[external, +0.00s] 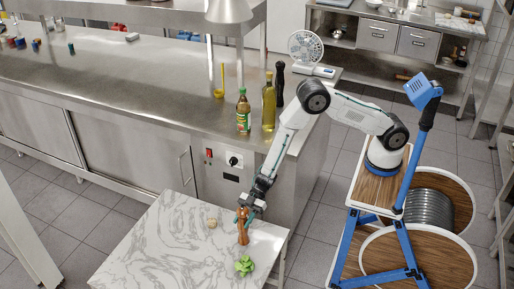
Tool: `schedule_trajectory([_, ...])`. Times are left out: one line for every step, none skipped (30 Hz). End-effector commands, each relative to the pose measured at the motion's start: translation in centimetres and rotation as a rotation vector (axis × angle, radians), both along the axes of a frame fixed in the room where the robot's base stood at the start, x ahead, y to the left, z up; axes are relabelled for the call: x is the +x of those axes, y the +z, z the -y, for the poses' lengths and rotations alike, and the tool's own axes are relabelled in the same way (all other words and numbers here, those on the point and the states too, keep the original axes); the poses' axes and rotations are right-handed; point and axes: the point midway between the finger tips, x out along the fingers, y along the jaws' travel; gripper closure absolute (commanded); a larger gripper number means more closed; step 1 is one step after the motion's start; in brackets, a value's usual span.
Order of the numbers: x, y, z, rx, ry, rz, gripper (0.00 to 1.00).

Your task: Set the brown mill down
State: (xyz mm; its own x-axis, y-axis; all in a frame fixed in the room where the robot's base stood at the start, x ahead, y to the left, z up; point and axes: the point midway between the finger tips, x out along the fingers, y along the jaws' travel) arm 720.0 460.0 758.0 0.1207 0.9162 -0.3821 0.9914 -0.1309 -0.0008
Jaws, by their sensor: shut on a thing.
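The brown mill (243,232) is upright at the right side of the white marble-topped table (168,240). My gripper (246,212) points down from above and is shut on the upper part of the mill. The fingers hide part of its top. The mill's lower end is at or just above the table top; I cannot tell whether it touches.
A small tan round thing (212,223) lies left of the mill, and a green leafy thing (244,265) lies in front of it. The table's left part is clear. The steel counter (130,85) behind holds a sauce bottle (243,112) and an oil bottle (268,103).

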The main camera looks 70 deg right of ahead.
Motion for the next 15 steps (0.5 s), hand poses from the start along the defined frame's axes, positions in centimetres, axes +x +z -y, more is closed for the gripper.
schedule_trajectory([0.0, -1.0, 0.0, -0.001, -0.001, -0.002, 1.00])
schedule_trajectory([0.0, -1.4, 0.0, -0.001, -0.001, -0.002, 1.00])
schedule_trajectory([0.0, -1.9, 0.0, -0.001, 0.000, -0.001, 1.00])
schedule_trajectory([0.0, -2.2, 0.0, -0.001, 0.001, -0.001, 1.00])
schedule_trajectory([0.0, -2.3, 0.0, 0.000, 0.000, 0.000, 1.00])
schedule_trajectory([0.0, -2.3, 0.0, 0.001, 0.000, 0.000, 1.00])
schedule_trajectory([0.0, -2.3, 0.0, 0.001, 0.000, 0.001, 1.00])
schedule_trajectory([0.0, -2.3, 0.0, 0.001, 0.000, 0.001, 1.00])
schedule_trajectory([0.0, -2.2, 0.0, 0.001, 0.000, 0.001, 1.00])
schedule_trajectory([0.0, -2.2, 0.0, 0.001, 0.000, 0.001, 1.00])
schedule_trajectory([0.0, -2.3, 0.0, 0.001, 0.000, 0.001, 1.00])
schedule_trajectory([0.0, -2.3, 0.0, 0.000, 0.000, 0.001, 1.00])
schedule_trajectory([0.0, -2.4, 0.0, 0.000, 0.000, 0.000, 1.00])
schedule_trajectory([0.0, -2.4, 0.0, 0.000, 0.000, 0.000, 1.00])
schedule_trajectory([0.0, -2.6, 0.0, 0.000, 0.000, 0.000, 1.00])
